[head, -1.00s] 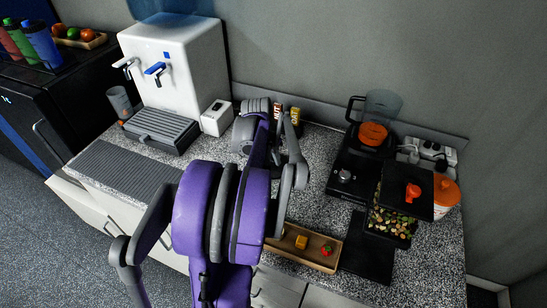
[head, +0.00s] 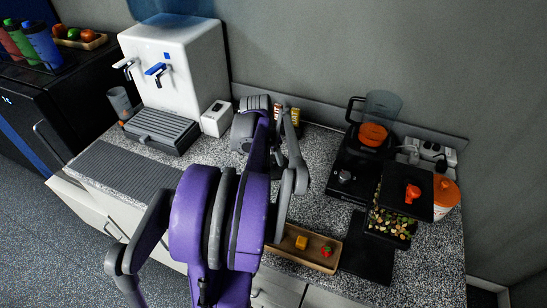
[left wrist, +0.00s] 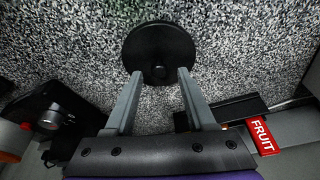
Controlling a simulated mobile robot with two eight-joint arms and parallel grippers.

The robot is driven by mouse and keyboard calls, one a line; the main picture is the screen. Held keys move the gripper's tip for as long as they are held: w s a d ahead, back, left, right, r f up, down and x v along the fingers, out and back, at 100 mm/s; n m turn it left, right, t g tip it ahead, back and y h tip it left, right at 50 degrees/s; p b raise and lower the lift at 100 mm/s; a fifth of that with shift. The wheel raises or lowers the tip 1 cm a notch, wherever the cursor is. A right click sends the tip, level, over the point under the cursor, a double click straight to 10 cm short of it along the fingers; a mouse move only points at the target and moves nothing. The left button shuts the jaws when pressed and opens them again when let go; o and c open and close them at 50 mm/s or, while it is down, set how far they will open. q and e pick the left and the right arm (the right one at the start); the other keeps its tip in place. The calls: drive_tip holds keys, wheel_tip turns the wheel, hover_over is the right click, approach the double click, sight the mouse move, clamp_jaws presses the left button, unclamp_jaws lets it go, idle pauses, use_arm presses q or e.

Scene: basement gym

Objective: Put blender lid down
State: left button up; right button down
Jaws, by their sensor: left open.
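A round black lid (left wrist: 159,45) lies on the speckled counter, with a small round feature near its lower edge. My left gripper (left wrist: 159,74) is open and empty, its two grey fingertips overlapping the lid's lower edge in the picture; I cannot tell whether they touch it. In the head view my left arm hides the lid. The blender's clear jar (head: 382,108) stands upright with orange contents and no lid on top. It is on a black base (head: 345,178) at the back right. My right gripper is not in view.
A wooden tray (head: 318,262) with small fruit lies at the counter's front. A white water dispenser (head: 185,65) stands at left. A red FRUIT packet (left wrist: 264,136) shows in the wrist view.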

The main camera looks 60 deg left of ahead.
sight(267, 172)
use_arm(q)
drive_tip(key=v, duration=1.1)
drive_tip(key=shift+p, duration=0.35)
drive_tip(key=shift+d+f, duration=0.1)
